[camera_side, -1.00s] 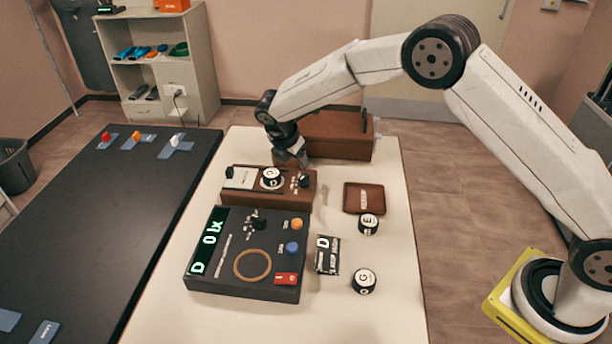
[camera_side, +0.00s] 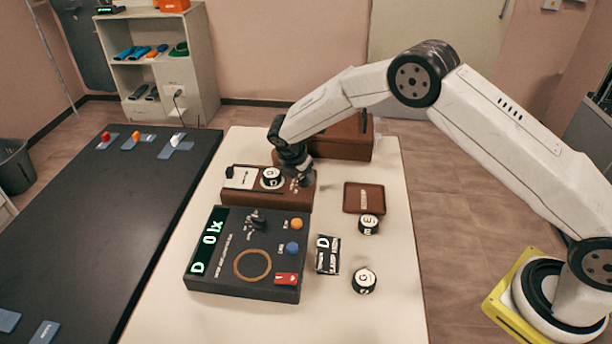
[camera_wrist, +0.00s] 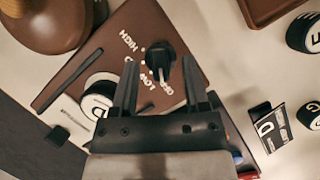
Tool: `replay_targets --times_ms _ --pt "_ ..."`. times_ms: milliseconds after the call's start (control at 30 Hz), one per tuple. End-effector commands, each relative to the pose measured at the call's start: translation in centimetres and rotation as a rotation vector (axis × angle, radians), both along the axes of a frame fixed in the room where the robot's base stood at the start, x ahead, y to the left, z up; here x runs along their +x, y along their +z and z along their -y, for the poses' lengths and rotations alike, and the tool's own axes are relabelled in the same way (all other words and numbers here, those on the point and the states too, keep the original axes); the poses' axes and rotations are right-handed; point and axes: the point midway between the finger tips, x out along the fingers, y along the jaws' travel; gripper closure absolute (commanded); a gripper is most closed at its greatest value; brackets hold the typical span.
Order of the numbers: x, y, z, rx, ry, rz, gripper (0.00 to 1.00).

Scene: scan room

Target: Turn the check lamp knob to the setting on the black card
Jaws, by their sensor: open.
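The check lamp is a brown box (camera_side: 236,197) with a white-sided round piece marked with a letter (camera_side: 271,178) on top. Its black knob (camera_wrist: 160,60) shows in the wrist view with white words around it; one reads HIGH and another appears to read LOW. A pale line on the knob points down in that picture. My gripper (camera_side: 305,180) is over the box's right end and hides the knob in the side view. In the wrist view my open fingers (camera_wrist: 157,64) flank the knob; contact cannot be told. The black card (camera_side: 327,255) shows a large D; its smaller words are unclear.
A dark console (camera_side: 240,285) with a green display reading D and 0 lx stands in front of the lamp. Two round lettered pieces (camera_side: 369,224) (camera_side: 364,280) and a brown tray (camera_side: 352,196) lie to the right. A brown case (camera_side: 342,140) stands behind.

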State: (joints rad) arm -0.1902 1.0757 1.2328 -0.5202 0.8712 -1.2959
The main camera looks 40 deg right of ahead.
Motion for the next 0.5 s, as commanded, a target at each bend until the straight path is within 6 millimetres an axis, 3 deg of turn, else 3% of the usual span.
replay_targets --times_ms 367,500 --pt "0.06 -0.43 0.2 0.0 0.0 0.001 0.41" --pt "0.05 -0.43 0.19 0.0 0.0 0.0 0.86"
